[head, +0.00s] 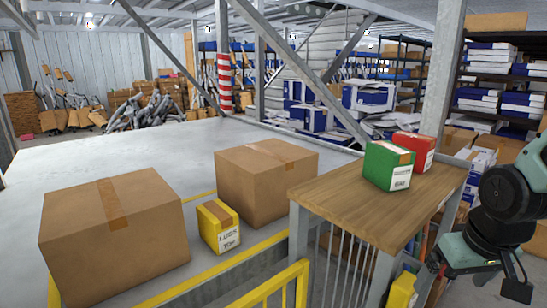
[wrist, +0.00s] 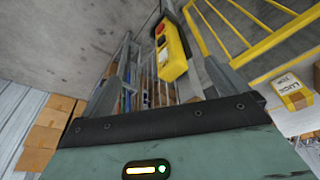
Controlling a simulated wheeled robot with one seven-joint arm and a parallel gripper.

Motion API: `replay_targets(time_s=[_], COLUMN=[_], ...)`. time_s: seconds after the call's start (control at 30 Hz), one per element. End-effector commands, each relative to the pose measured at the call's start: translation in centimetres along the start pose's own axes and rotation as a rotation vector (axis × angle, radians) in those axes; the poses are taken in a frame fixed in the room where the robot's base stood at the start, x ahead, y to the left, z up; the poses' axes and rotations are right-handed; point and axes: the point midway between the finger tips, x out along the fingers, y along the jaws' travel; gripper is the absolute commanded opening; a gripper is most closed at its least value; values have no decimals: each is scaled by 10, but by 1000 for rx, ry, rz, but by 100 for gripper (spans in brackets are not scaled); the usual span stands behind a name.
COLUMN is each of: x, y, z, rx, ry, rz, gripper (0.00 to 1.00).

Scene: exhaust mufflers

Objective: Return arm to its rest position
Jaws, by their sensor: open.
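My arm (head: 505,220) is folded at the right edge of the head view, beside the wooden-topped bench; its fingertips cannot be made out there. In the wrist view my gripper (wrist: 167,72) is open, with the grey fingers apart and nothing held between them. Beyond the fingers a yellow control box (wrist: 171,58) with a red button hangs in view; a yellow thing (head: 402,291) at the bottom of the head view may be the same box.
The wooden-topped bench (head: 350,210) holds a green box (head: 388,167) and a red box (head: 416,150). Two cardboard cartons (head: 112,235) and a yellow box (head: 219,227) stand on the grey platform (head: 110,160). A yellow railing (head: 280,290) and a steel post (head: 441,80) stand nearby.

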Motion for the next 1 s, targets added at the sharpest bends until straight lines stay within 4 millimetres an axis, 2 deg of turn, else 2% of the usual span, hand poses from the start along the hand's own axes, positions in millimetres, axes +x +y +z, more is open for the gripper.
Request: replay_targets(time_s=[0.03, 0.1, 0.27, 0.4, 0.53, 0.6, 0.73, 1.0], x=[6, 21, 43, 65, 81, 86, 88, 85], y=[-13, -34, -80, -125, -161, -173, -184, -187], z=[12, 20, 46, 83, 124, 142, 162, 166], rx=[-24, -82, -220, -374, -523, -583, -651, -669], ry=[-42, -48, -89, -135, -180, -200, -221, -228], rz=[-18, -35, -74, -108, -131, -138, -143, -144], gripper=[99, 99, 99, 99, 99, 99, 99, 99])
